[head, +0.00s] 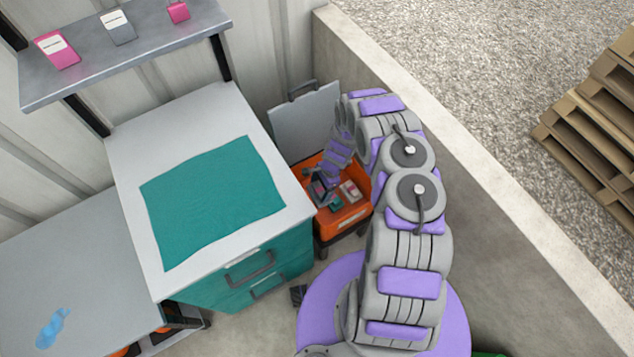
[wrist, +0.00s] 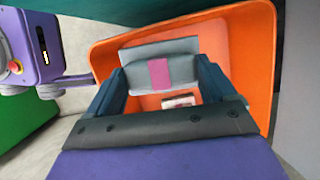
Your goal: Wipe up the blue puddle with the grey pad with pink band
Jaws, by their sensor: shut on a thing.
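The blue puddle (head: 50,330) lies on the grey tabletop (head: 75,245) at the lower left of the head view. My gripper (head: 322,188) is down at the orange bin (head: 345,221), far right of the puddle. In the wrist view my gripper (wrist: 160,78) is shut on the grey pad with pink band (wrist: 187,69). The pad sits between the two fingers, over the inside of the orange bin (wrist: 250,55). I cannot tell if it touches the bin floor. In the head view the pad is not clearly seen.
A white-topped teal cabinet (head: 290,215) with a teal cloth (head: 215,200) stands between bin and grey table. A shelf (head: 120,55) with small boxes hangs above. A red-and-white item (head: 350,191) lies in the bin. A low wall (head: 480,190) runs along the right.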

